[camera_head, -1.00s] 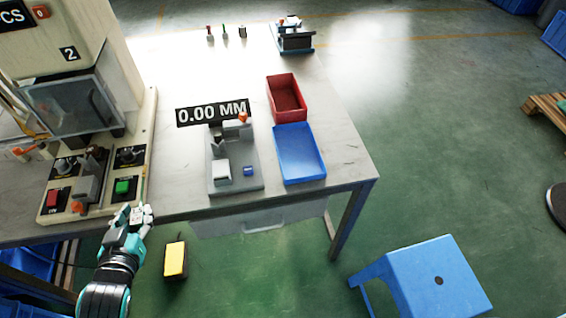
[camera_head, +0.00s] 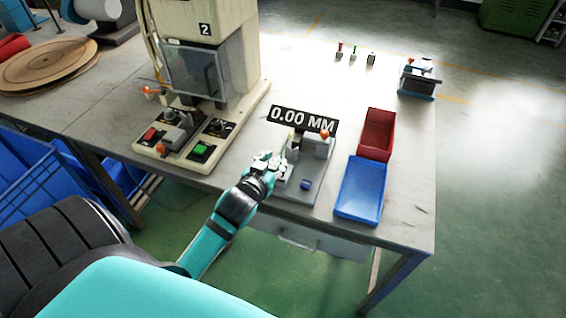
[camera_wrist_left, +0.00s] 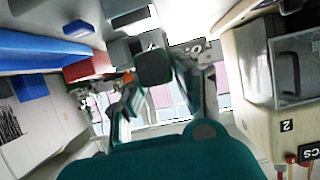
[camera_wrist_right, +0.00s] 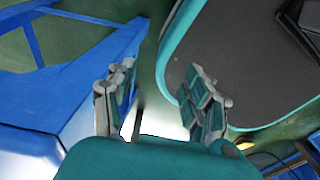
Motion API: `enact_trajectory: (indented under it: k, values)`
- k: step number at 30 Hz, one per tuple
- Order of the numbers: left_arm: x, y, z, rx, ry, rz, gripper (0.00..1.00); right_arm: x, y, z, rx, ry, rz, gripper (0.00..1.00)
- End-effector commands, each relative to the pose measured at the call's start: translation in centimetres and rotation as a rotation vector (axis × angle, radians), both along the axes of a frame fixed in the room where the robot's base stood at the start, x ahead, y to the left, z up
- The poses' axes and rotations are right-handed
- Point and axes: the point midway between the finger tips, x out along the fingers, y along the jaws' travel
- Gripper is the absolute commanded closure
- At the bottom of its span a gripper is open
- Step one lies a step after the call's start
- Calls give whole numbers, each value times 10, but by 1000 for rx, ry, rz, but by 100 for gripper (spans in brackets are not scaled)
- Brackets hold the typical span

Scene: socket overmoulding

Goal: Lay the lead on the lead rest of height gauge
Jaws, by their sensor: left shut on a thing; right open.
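The height gauge (camera_head: 312,193) is a grey plate near the table's front edge, with upright grey parts, a small blue part and an orange-tipped part. Its black display (camera_head: 303,119) reads 0.00 MM. My left gripper (camera_head: 272,163) is over the left side of the gauge and hides part of it. It is shut on what I take to be the lead. A dark block (camera_wrist_left: 153,66), perhaps the lead's end, shows at its fingers in the left wrist view; whether it touches the gauge is unclear. My right gripper (camera_wrist_right: 160,105) is open and empty.
A press (camera_head: 200,70) with a green and a red button stands left of the gauge. A blue tray (camera_head: 361,188) and a red bin (camera_head: 377,134) stand to its right. A small blue fixture (camera_head: 417,80) stands farther back.

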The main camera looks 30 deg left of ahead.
Motion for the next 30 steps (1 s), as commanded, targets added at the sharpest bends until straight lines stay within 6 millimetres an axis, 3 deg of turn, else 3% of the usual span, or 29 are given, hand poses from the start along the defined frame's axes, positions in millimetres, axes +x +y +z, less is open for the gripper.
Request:
enact_trajectory:
  k: [3,9,15,28,29,30]
  values:
    - [20,-1,-1,1,-1,1,100,0,-8,3,-10,-1,-3,48]
    - [37,-2,-2,1,-1,0,100,1,-15,5,-18,-1,-6,48]
    - [36,-2,-34,1,4,0,100,1,-14,5,-17,-1,-6,48]
    - [36,-2,-43,1,1,1,100,0,-4,3,-4,0,-3,48]
    - [36,-2,-43,1,1,1,70,0,-3,3,-3,0,-3,48]
    - [36,-2,-42,1,1,1,65,0,-2,4,-2,1,-3,48]
